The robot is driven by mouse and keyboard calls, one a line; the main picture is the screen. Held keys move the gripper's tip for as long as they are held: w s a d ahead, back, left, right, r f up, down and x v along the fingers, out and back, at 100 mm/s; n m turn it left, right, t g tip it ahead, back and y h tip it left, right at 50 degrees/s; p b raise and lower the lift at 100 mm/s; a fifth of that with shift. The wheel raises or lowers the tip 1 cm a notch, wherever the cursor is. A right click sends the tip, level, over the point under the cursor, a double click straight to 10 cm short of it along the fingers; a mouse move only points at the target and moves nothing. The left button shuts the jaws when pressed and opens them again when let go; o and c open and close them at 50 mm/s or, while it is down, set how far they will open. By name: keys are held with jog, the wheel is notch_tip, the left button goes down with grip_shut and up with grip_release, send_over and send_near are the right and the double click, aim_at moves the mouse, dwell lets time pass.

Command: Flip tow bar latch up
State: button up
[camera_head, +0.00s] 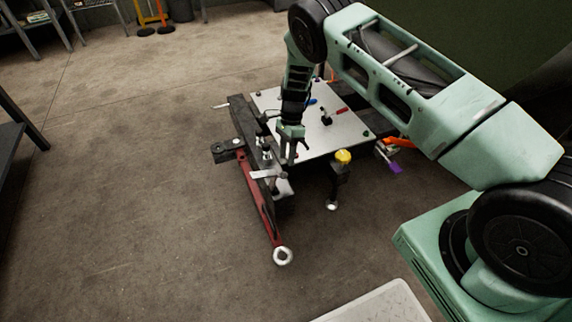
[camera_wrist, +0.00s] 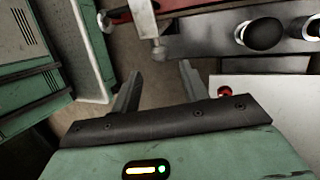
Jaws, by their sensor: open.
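The red tow bar (camera_head: 258,205) slopes down from the cart's front beam to a metal ring at its lower end. A flat silver lever (camera_head: 268,174), perhaps the latch, sticks out beside the bar's upper part. My gripper (camera_head: 292,153) points down at the cart's front edge, close to this lever. In the wrist view my gripper (camera_wrist: 158,78) has its two fingers apart with nothing between them. A grey metal rod with a rounded end (camera_wrist: 158,48) lies just beyond the fingertips, beside a red part; I cannot tell whether it is the latch. Contact is not visible.
The cart's pale top plate (camera_head: 345,135) carries small handles and lies behind my gripper. A yellow-capped post (camera_head: 342,157) stands at its near corner. Open floor (camera_head: 130,190) lies to the left.

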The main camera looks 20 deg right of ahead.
jog(key=p+v, duration=0.1)
jog(key=v, duration=1)
jog(key=shift+r+p, duration=0.2)
jog(key=shift+p, duration=0.1)
jog(key=shift+d, duration=0.15)
jog(key=s+a+r+n+t, duration=0.1)
jog(key=s+a+r+n, duration=0.5)
jog(key=s+a+r, duration=0.3)
jog(key=s+a+r+n, duration=0.6)
jog(key=s+a+r, duration=0.15)
jog(key=r, duration=0.35)
jog(key=s+d+r+n+t+h+p, duration=0.1)
jog(key=s+r+n, duration=0.2)
jog(key=s+n, duration=0.6)
jog(key=s+d+r+n+t+h, duration=0.15)
jog(key=s+n, duration=0.25)
jog(key=s, duration=1)
notch_tip(320, 180, up, 24)
jog(key=p, duration=2.2)
jog(key=shift+w+f+p, duration=0.2)
jog(key=shift+w+p, duration=0.15)
